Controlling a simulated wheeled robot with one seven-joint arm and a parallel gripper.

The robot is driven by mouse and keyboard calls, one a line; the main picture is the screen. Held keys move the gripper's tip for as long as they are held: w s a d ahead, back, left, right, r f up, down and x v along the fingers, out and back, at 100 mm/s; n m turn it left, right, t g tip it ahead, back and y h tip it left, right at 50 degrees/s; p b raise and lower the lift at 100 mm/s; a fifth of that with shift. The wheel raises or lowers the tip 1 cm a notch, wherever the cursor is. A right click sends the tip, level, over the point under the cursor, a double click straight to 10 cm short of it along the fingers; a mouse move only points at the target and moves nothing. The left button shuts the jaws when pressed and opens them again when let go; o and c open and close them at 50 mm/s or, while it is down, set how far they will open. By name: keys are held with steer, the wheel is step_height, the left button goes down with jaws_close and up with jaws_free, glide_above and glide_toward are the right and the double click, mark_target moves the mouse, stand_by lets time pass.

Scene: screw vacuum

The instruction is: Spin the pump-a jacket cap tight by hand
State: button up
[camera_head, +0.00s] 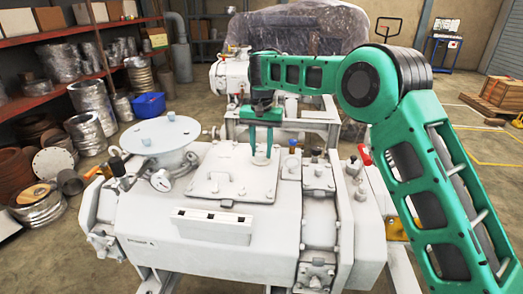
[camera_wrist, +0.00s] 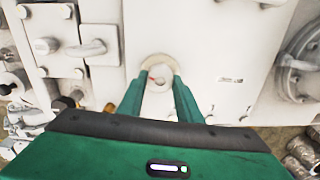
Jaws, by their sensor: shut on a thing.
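The jacket cap appears as a small pale round piece with a red mark (camera_wrist: 157,74) between my fingertips in the wrist view. My gripper (camera_head: 261,155) points down onto the top of the white pump (camera_head: 150,222), beside the raised square cover plate. In the wrist view my gripper's two green fingers (camera_wrist: 159,82) sit either side of the cap and are shut on it. The cap looks seated at the pump's top surface. The fingers partly hide it in the head view, and its thread cannot be seen.
Several valves and fittings, one with a blue top (camera_head: 292,143), stand right of my gripper. Wrapped equipment (camera_head: 300,28) is behind. Shelves (camera_head: 70,35) line the left wall.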

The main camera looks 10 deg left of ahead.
mark_target(261, 151)
steer(key=shift+w+r+m, duration=0.15)
steer(key=shift+w+m, duration=0.05)
steer(key=shift+m, duration=0.9)
steer(key=o, duration=1.1)
steer(key=shift+s, duration=0.1)
steer(key=shift+c, duration=0.2)
step_height(261, 151, up, 11)
steer(key=shift+f, duration=0.2)
